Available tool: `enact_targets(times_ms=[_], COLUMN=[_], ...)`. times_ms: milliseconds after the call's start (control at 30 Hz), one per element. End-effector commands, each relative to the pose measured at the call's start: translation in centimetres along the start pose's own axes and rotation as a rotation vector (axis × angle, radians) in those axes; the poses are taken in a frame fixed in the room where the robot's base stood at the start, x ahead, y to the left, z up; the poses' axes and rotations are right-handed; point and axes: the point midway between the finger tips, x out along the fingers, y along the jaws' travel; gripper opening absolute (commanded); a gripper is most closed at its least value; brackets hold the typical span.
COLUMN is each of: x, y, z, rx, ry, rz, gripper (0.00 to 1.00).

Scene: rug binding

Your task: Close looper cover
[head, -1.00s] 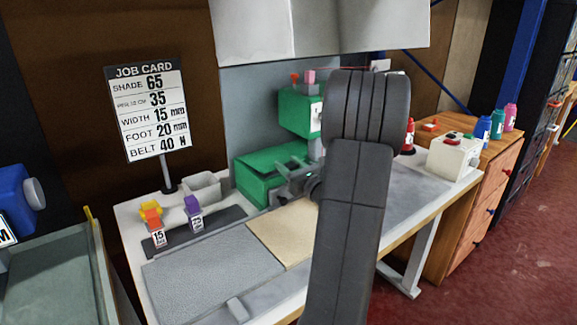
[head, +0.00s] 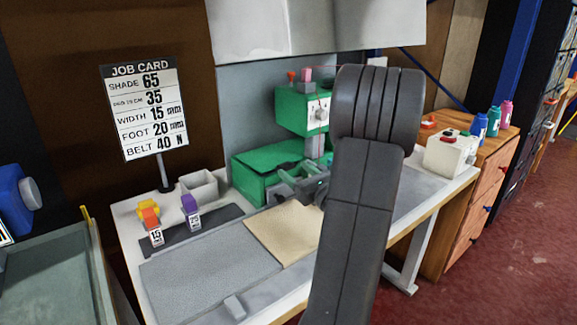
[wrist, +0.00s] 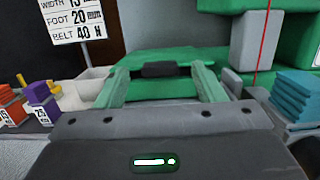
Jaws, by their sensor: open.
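The green binding machine (head: 302,112) stands at the back of the bench, with a low green housing (head: 262,160) at its left. In the wrist view, a green panel (wrist: 160,88) with a dark handle-like bar (wrist: 160,69) lies ahead; I take it for the looper cover. I cannot tell how far it is open. My gripper (wrist: 162,70) is open, its two pale green fingers either side of the dark bar; contact is unclear. In the head view my gripper (head: 284,180) is beside the housing, partly hidden by my arm.
A job card (head: 146,108) stands at the back left. Orange and purple tagged items (head: 190,205) and a pale bin (head: 199,186) are left of the housing. A tan piece (head: 285,232) lies in front. A white box (head: 450,152) is at right. A teal stack (wrist: 297,95) is right of my gripper.

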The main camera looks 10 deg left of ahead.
Motion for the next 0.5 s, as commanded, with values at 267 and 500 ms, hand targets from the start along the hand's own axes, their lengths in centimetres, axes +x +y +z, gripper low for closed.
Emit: enact_targets(times_ms=[267,500], x=[-6.1,-8.5], y=[-0.1,0.0], z=[0.0,0.0], rx=[-0.001,-0.001], ry=[0.001,0.001], rz=[-0.003,-0.001], gripper=[0.63,0.63])
